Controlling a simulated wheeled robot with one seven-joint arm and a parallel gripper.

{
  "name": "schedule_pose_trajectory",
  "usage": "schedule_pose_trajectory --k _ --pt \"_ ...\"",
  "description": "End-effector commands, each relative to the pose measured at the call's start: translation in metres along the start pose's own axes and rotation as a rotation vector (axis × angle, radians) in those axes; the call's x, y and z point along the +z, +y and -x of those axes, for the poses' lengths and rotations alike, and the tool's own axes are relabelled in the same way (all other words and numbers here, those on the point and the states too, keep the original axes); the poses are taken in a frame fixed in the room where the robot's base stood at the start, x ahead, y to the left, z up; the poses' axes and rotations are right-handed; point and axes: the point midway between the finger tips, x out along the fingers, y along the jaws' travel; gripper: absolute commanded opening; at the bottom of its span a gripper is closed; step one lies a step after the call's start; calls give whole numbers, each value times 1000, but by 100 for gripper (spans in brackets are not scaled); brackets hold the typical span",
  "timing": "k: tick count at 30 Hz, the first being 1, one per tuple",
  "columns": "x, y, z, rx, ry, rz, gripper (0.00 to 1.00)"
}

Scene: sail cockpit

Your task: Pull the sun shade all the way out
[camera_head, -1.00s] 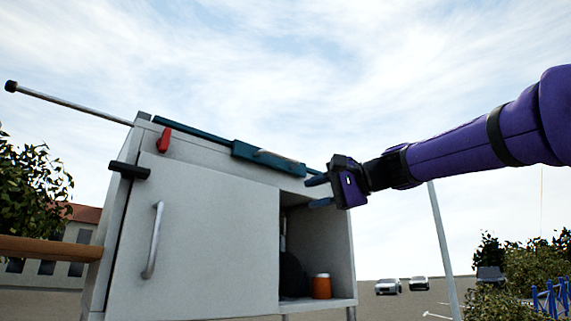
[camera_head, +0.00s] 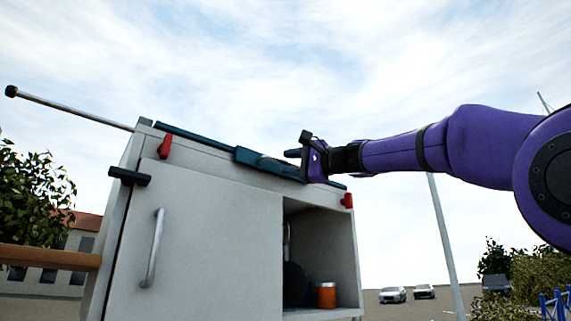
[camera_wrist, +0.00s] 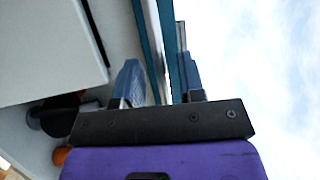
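The sun shade appears to be the teal bar (camera_head: 245,157) along the top edge of a light grey cabinet (camera_head: 205,225), with a thicker teal block in its middle. My gripper (camera_head: 288,163) is at the right end of that block, reaching in from the right. In the wrist view my gripper (camera_wrist: 158,72) has its two blue fingers apart, one on each side of the teal strip (camera_wrist: 152,45). A gap shows beside the left finger; I cannot tell whether the right finger touches the strip. In the head view the lower finger is mostly hidden.
Red latches sit at the left (camera_head: 165,146) and right (camera_head: 347,200) of the cabinet top. A black T-handle (camera_head: 129,176) and a silver door handle (camera_head: 153,248) stick out. An orange jar (camera_head: 326,295) stands in the open compartment. Open air lies above.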

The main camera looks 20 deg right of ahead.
Motion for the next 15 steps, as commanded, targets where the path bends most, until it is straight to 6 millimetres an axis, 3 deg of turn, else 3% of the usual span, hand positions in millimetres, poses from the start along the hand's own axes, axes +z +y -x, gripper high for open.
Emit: schedule_pose_trajectory --k 6,15 --pt "0 0 -16 0 0 0 36" --pt "0 0 -17 0 0 0 36"
